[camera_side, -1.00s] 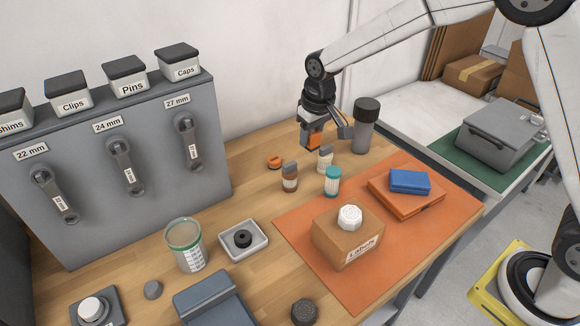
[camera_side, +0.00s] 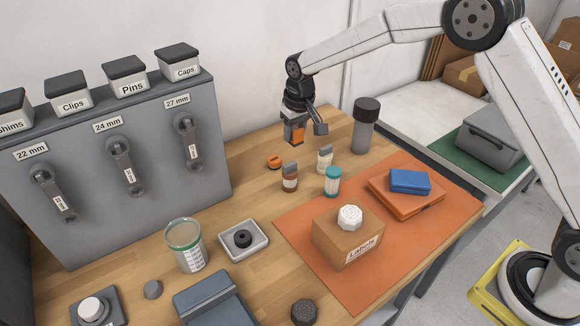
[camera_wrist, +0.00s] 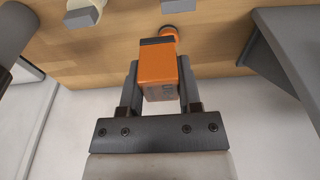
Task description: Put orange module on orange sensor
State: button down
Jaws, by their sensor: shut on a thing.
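The orange module (camera_side: 297,136) is a small box-like block with a dark band. My gripper (camera_side: 304,134) is shut on it and holds it above the back of the wooden table. In the wrist view the module (camera_wrist: 158,76) sits between my two fingers (camera_wrist: 157,95). The orange sensor (camera_side: 274,162) is a small round orange piece on the table, below and left of the held module. In the wrist view a round orange part, probably the sensor (camera_wrist: 169,31), shows just beyond the module, which partly hides it.
A brown bottle (camera_side: 289,178), a grey-capped white bottle (camera_side: 325,158) and a teal-capped bottle (camera_side: 332,181) stand near the sensor. A dark-lidded grey container (camera_side: 365,127) is to the right. The grey wrench panel (camera_side: 80,150) rises at left.

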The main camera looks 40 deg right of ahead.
send_near(273, 158)
jog(key=shift+s+d+f, duration=0.1)
jog(key=shift+s+f, duration=0.3)
jog(key=shift+f, duration=0.15)
jog(key=shift+w+f, duration=0.7)
jog(key=shift+f, duration=0.05)
jog(key=shift+w+f, duration=0.1)
jog(key=shift+f, duration=0.05)
jog(key=shift+w+f, duration=0.1)
jog(key=shift+f, duration=1.5)
jog(key=shift+f, duration=0.1)
jog(key=shift+c, duration=1.4)
grip_release()
